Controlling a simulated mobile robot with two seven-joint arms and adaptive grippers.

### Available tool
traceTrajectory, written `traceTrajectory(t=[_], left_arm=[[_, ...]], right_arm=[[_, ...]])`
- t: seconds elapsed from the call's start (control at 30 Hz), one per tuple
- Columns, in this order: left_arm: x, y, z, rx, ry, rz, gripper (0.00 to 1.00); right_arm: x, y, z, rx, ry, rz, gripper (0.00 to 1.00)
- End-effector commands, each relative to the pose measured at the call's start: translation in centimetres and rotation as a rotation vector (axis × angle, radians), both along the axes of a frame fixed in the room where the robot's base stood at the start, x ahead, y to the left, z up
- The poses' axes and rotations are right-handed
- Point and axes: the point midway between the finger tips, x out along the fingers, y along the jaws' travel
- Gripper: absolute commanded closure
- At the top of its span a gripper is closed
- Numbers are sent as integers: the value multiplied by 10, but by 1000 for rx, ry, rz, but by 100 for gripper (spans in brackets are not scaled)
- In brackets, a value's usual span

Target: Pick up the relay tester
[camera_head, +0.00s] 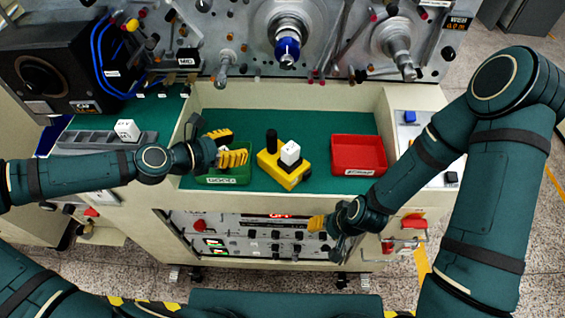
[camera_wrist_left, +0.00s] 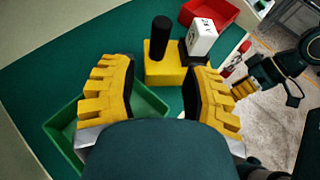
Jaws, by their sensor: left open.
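The relay tester appears to be the yellow block (camera_head: 272,167) with a black upright handle and a white labelled cube on top. It stands on the green worktop and also shows in the left wrist view (camera_wrist_left: 160,72), beyond my fingertips. My left gripper (camera_head: 229,146) is open and empty, left of the yellow block and above the green tray. In the left wrist view its yellow fingers (camera_wrist_left: 163,88) are spread apart, with the block ahead of the gap. My right gripper (camera_head: 322,224) is low at the worktop's front edge; its jaws are mostly hidden.
A green tray (camera_head: 206,180) lies under my left gripper. A red tray (camera_head: 357,141) lies right of the yellow block. Another white cube (camera_head: 127,130) sits on the grey rack at left.

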Motion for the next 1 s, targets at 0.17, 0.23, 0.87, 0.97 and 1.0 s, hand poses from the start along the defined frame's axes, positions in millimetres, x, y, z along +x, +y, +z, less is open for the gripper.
traceTrajectory(t=[0.17, 0.23, 0.87, 0.97, 1.0], left_arm=[[14, -20, -11, 2, -2, -6, 52], [20, -27, -14, 2, -2, -6, 52], [49, -65, -37, 3, -2, -6, 52], [56, -74, -43, 3, -2, -5, 52], [59, -77, -45, 3, -2, -5, 52]], right_arm=[[0, 0, -7, -1, 0, 0, 45], [0, 0, -8, -2, 0, 0, 45], [0, 1, -17, -3, 1, 0, 45], [0, 1, -18, -3, 1, 0, 45], [0, 1, -19, -4, 1, -1, 45]])
